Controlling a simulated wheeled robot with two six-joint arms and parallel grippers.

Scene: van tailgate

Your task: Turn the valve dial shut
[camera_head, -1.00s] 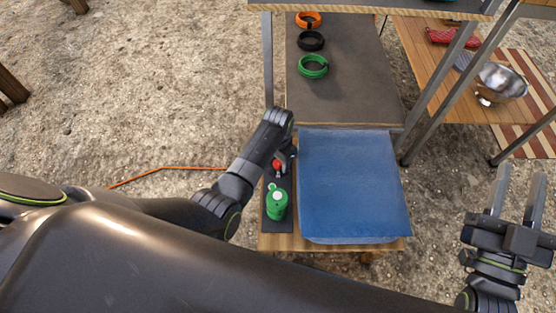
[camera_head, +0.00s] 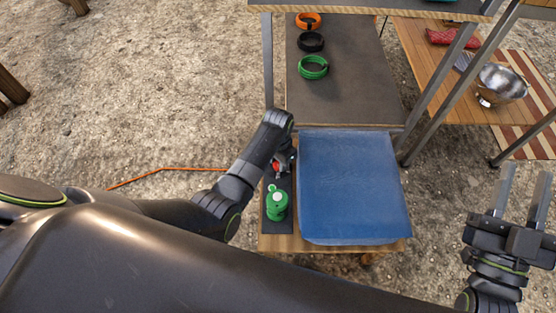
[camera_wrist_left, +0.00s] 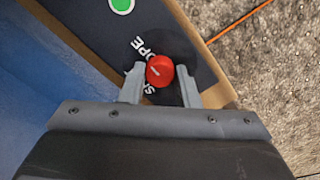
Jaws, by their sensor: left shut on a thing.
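The red valve dial (camera_wrist_left: 160,71) has a white pointer line on top and sits on a dark panel, with white lettering around it. The letters "OPE" and an "S" show; the rest is hidden. The line slants toward the upper left in the left wrist view. My left gripper (camera_wrist_left: 160,82) is shut on the dial, one finger on each side. In the head view the dial (camera_head: 278,167) is partly covered by my left gripper (camera_head: 282,165). My right gripper (camera_head: 526,174) is open and empty at the far right, away from the dial.
A green canister (camera_head: 277,206) stands on the same dark panel, in front of the dial. A large blue box (camera_head: 355,185) sits close on the right. Behind is a shelf (camera_head: 352,95) with orange, black and green rings. Open ground lies left, with an orange cord (camera_head: 180,168).

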